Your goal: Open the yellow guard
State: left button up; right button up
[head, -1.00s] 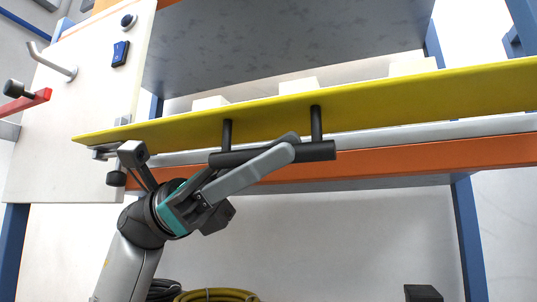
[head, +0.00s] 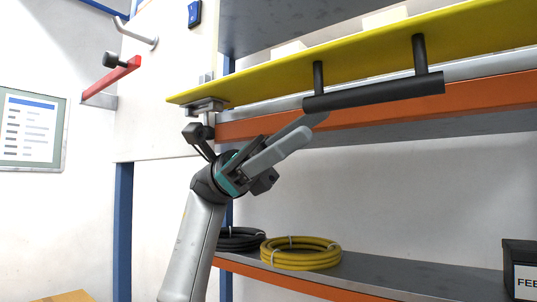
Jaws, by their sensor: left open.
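The yellow guard (head: 270,76) is a long flat panel seen from below, running from the left post area up to the upper right. A black bar handle (head: 380,92) hangs from it on two short posts. My left gripper (head: 312,128) is open and empty, just below the left end of the handle. Its upper fingertip overlaps the handle's end in the picture; I cannot tell whether they touch. My right gripper is out of view.
An orange beam (head: 400,112) runs behind the guard. A red lever (head: 112,80) and a bent grey hook (head: 137,35) stick out at the left. A yellow hose coil (head: 300,253) and a black box (head: 521,268) are on the lower shelf.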

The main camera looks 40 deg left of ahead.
pick_arm(q)
jog(key=v, duration=0.6)
jog(key=shift+w+a, duration=0.15)
jog(key=shift+a, duration=0.2)
jog(key=shift+f, duration=0.15)
